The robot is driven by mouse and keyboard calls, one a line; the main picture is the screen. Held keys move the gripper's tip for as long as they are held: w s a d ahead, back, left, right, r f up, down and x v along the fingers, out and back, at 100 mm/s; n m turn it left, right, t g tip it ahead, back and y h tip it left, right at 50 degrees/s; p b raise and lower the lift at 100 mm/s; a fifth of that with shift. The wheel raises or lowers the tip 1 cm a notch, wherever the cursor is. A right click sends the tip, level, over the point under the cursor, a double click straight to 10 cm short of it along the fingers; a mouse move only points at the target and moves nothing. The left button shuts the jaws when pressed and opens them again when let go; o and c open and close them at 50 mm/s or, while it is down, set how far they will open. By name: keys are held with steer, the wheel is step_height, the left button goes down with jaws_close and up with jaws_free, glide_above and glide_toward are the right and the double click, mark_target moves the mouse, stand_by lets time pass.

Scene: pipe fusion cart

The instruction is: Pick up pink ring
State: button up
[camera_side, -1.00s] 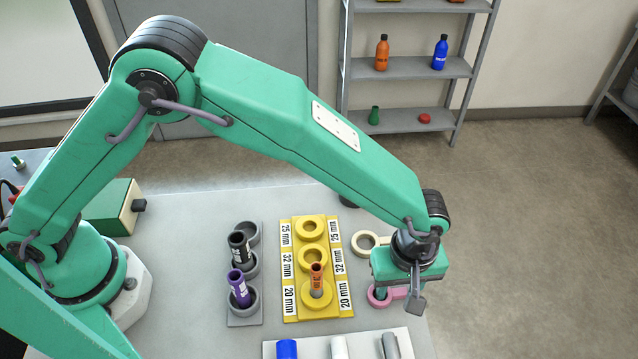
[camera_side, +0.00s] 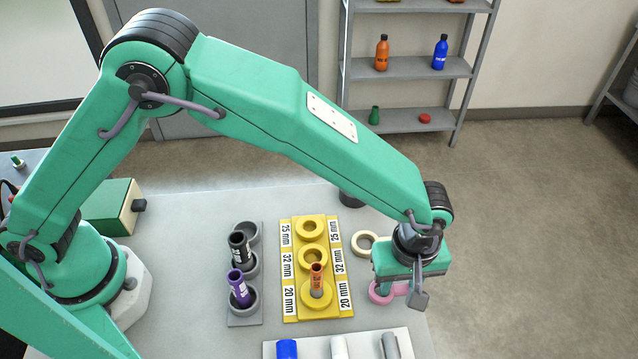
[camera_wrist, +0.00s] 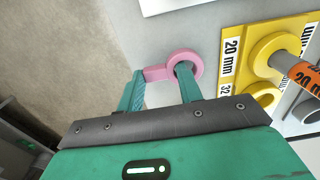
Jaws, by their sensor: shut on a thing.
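The pink ring (camera_side: 377,296) has a flat tab on one side and shows below my gripper (camera_side: 400,290) in the side view, at the right part of the table. It also shows in the wrist view (camera_wrist: 198,63) between and around my fingertips. One finger reaches to the ring's opening and the other stands at the tab's outer end. My gripper is shut on the pink ring. The palm hides part of the ring in the side view, and its height above the table is small and hard to tell.
A cream ring (camera_side: 362,243) lies just behind. The yellow size board (camera_side: 343,308) stands left with yellow rings and an orange pipe (camera_side: 316,279). A grey holder (camera_side: 245,321) with black and purple pipes is further left. A white tray (camera_side: 365,347) lies in front.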

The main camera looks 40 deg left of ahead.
step_height(320, 180, up, 3)
steer(key=shift+f, duration=0.2)
steer(key=s+d+r, duration=0.2)
steer(key=s+r, duration=0.5)
steer(key=s, duration=0.4)
steer(key=shift+s, duration=0.3)
steer(key=w+a+r, duration=0.4)
steer(key=a+r, duration=0.3)
steer(key=a, duration=0.3)
steer(key=shift+w+a, duration=0.2)
steer(key=shift+a, duration=0.1)
steer(key=shift+f, duration=2.65)
steer(key=shift+f, duration=0.9)
